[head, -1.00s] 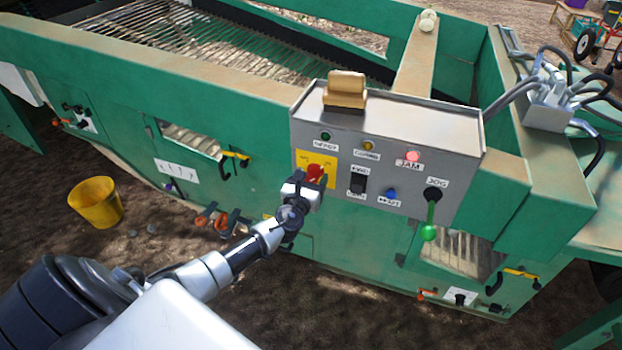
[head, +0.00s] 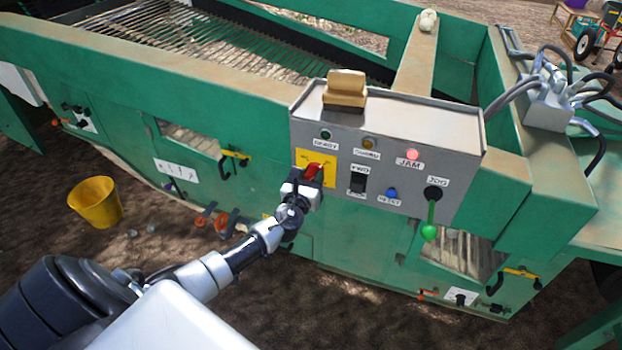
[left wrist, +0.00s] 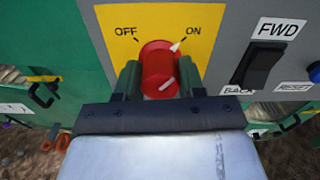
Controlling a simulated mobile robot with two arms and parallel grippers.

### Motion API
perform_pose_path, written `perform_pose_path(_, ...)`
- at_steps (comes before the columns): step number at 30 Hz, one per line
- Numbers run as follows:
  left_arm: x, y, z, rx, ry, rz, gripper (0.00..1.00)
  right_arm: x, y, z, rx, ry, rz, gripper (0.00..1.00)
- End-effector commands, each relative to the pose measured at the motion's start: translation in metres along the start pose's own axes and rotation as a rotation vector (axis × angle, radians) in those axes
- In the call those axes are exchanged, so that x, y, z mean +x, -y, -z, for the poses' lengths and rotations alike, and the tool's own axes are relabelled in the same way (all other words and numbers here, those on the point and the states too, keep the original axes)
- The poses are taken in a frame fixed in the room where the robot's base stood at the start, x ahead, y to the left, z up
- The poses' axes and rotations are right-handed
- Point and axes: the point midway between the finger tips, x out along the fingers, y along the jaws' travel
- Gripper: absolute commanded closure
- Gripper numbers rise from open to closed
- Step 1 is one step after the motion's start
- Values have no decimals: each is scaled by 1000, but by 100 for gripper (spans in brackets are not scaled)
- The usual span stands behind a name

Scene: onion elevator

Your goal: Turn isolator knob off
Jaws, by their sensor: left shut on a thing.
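The red isolator knob (head: 314,169) sits on a yellow plate (head: 329,174) at the left of the grey control box. In the left wrist view the red knob (left wrist: 159,66) stands between the labels OFF and ON, and its white pointer is turned up and right toward ON. My left gripper (head: 306,176) is at the knob. In the left wrist view my left gripper (left wrist: 158,80) has one green finger on each side of the knob and is shut on it. The knob's lower part is partly hidden by the gripper. My right gripper is not in view.
Right of the plate are a black FWD/BACK switch (head: 358,182), a blue reset button (head: 391,194) and a green-tipped jog lever (head: 429,231). The red JAM lamp (head: 412,154) is lit. A yellow bucket (head: 96,203) stands on the ground at left.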

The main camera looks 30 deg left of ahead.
Motion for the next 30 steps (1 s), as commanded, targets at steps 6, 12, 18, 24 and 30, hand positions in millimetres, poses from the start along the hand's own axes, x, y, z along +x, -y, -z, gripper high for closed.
perform_pose_path(6,0,0,3,-166,1,1,85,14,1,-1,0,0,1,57)
perform_pose_path(12,0,0,3,-355,1,0,85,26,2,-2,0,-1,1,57)
perform_pose_path(18,0,0,3,-546,1,1,85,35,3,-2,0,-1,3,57)
perform_pose_path(24,0,0,3,-737,0,0,85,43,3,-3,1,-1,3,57)
perform_pose_path(30,0,-1,2,-926,1,0,85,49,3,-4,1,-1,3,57)
